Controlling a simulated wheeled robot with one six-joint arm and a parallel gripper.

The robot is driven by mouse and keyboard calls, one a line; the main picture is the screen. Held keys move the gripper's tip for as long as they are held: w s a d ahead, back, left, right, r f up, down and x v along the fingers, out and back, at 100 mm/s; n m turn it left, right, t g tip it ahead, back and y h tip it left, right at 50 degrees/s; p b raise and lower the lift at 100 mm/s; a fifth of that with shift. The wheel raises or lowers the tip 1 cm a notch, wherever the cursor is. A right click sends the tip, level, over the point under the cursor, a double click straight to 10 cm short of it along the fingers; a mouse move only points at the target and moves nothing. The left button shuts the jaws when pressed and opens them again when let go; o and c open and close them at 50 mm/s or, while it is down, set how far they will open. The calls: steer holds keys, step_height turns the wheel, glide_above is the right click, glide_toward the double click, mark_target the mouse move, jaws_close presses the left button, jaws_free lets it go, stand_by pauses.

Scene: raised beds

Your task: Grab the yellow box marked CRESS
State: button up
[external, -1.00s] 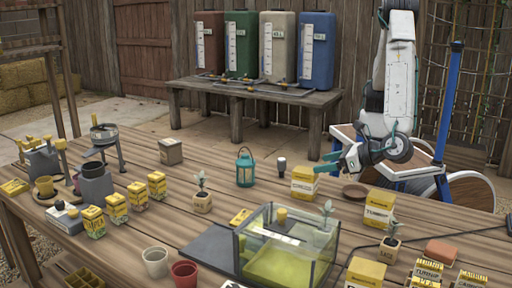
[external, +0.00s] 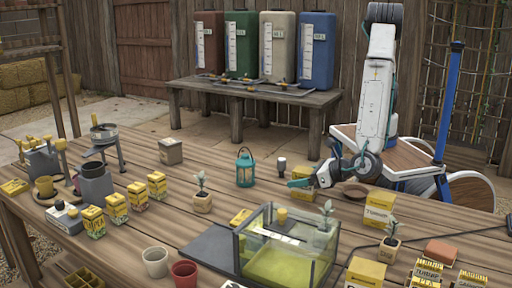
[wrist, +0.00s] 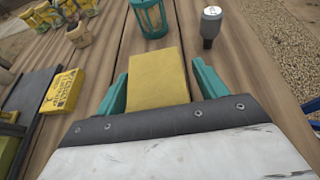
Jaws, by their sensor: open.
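A yellow box (external: 303,173) stands on the wooden table, right of the teal lantern; its lettering cannot be read, so I cannot tell if it says CRESS. My gripper (external: 312,174) is right at this box and partly covers it. In the wrist view the plain yellow top of the box (wrist: 158,75) lies between the two teal fingers of my open gripper (wrist: 160,86). Small gaps seem to show beside it. No grip on it shows. Other yellow boxes with unreadable or partly readable labels stand on the table, such as a larger one (external: 380,208) to the right.
The teal lantern (external: 246,169) and a dark-based, pale-topped item (wrist: 210,25) stand just beyond the box. A brown dish (external: 355,191) is close on the right. A glass tank (external: 287,246) and a flat-lying yellow box (wrist: 62,90) are nearer the front.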

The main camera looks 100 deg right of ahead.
steer(key=c, duration=1.1)
